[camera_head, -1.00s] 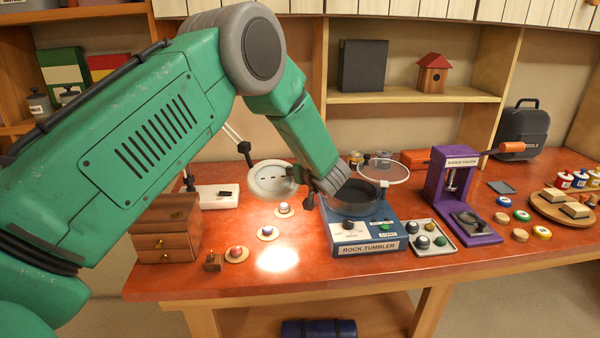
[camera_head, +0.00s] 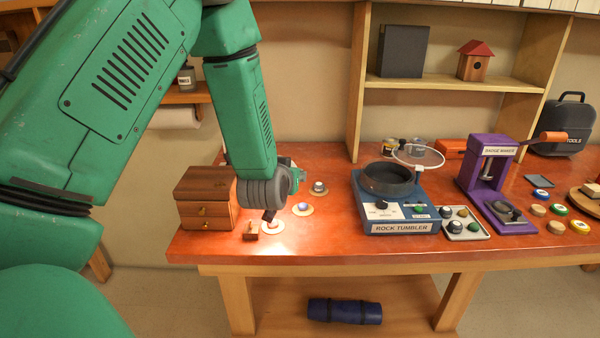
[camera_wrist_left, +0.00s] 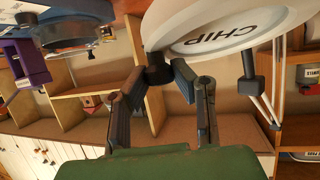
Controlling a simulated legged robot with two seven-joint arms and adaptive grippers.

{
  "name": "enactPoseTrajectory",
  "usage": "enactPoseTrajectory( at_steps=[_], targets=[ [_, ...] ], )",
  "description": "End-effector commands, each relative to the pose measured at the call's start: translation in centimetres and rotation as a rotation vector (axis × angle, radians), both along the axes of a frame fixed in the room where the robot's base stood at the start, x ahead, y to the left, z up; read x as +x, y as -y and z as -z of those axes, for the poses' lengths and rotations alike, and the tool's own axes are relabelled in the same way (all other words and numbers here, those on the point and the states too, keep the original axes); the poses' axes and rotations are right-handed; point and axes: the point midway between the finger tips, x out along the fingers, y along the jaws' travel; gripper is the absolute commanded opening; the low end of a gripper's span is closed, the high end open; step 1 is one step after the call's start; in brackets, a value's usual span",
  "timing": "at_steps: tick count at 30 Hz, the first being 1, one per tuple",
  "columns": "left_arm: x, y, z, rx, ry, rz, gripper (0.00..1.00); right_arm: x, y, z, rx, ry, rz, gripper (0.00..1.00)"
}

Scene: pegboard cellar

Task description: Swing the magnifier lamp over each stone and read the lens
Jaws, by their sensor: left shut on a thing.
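My left gripper (camera_head: 271,212) is low over the left front of the bench. In the wrist view its fingers (camera_wrist_left: 159,76) are shut on the dark knob at the rim of the white magnifier lamp head (camera_wrist_left: 180,30). The lens shows the word CHIP. In the head view my arm hides most of the lamp. One stone on a round disc (camera_head: 271,227) lies in bright light just below the gripper. A bluish stone (camera_head: 303,207) and a grey stone (camera_head: 318,187) sit on discs farther right and back. My right gripper is out of view.
The blue rock tumbler (camera_head: 400,227), a tray of stones (camera_head: 464,236) and the purple badge maker (camera_head: 492,180) stand right.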

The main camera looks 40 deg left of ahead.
Motion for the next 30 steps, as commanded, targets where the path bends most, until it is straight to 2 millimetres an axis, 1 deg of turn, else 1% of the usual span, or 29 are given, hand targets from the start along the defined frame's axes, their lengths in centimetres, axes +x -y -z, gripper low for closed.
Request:
enactPoseTrajectory(
  at_steps=[11, 12, 13, 14, 23, 26, 30],
  targets=[
    [-0.1, -0.2, -0.2, 0.005, 0.005, 0.001, 0.00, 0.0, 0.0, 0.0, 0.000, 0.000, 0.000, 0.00],
    [-0.1, -0.2, -0.2, 0.005, 0.005, 0.001, 0.28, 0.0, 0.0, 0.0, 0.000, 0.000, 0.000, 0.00],
    [-0.1, -0.2, -0.2, 0.005, 0.005, 0.001, 0.38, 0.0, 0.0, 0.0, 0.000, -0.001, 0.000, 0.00],
    [-0.1, -0.2, -0.2, 0.005, 0.004, 0.001, 0.42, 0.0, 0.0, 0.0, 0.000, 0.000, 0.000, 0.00],
    [-0.1, -0.1, -0.1, 0.003, 0.002, 0.002, 0.42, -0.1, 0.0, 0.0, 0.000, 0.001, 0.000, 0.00],
    [-0.7, 0.3, -0.4, 0.002, 0.001, 0.003, 0.42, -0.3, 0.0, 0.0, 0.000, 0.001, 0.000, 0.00],
    [-2.6, 1.3, -1.3, 0.002, 0.002, 0.003, 0.42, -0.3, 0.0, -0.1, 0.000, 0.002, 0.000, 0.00]
  ],
)
